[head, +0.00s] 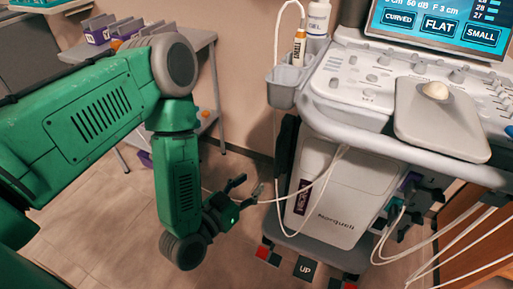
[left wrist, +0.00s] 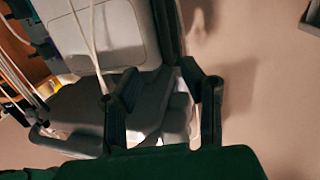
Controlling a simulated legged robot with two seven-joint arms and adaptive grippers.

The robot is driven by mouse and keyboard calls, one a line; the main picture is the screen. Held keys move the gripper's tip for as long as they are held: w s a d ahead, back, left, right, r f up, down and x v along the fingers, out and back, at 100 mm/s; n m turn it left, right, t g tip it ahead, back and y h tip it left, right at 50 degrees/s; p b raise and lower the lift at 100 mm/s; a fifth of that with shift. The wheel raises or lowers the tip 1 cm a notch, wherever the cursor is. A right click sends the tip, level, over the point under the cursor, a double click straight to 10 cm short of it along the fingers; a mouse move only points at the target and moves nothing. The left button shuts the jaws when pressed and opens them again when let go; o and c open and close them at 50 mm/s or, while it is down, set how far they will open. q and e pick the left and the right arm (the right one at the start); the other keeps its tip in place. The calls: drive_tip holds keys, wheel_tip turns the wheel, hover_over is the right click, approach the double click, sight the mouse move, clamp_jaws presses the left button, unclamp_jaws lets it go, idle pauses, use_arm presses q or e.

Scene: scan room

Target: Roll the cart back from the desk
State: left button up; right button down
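The cart (head: 335,207) is a white and grey ultrasound machine with a control panel and a screen (head: 440,22). It stands upright on the right side of the head view, with its base low on the floor. My left gripper (head: 248,186) is open and empty, low at the cart's left side. Whether it touches the cart cannot be told. In the left wrist view, its two fingers (left wrist: 160,78) are spread apart, with the cart's white body (left wrist: 120,35) and grey base behind them. My right gripper is not in view.
A white cable (head: 325,180) loops from the cart close by my left gripper. More cables hang at the lower right, near a wooden panel (head: 458,222). A grey side table (head: 200,40) with bins stands at the back left. Floor (head: 120,215) is open left of the cart.

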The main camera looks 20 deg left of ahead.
sight(278, 148)
use_arm(q)
drive_tip(key=shift+t, duration=0.6)
drive_tip(key=b+x, duration=0.1)
drive_tip(key=x, duration=0.3)
drive_tip(key=b+x, duration=0.1)
drive_tip(key=x, duration=0.4)
drive_tip(key=r+b+x, duration=0.1)
drive_tip(key=b+x, duration=0.1)
drive_tip(key=x, duration=0.3)
drive_tip(key=shift+w+a, duration=0.1)
drive_tip(key=shift+w, duration=0.1)
drive_tip(key=shift+a, duration=0.1)
drive_tip(key=shift+c, duration=0.5)
drive_tip(key=shift+a, duration=0.1)
clamp_jaws()
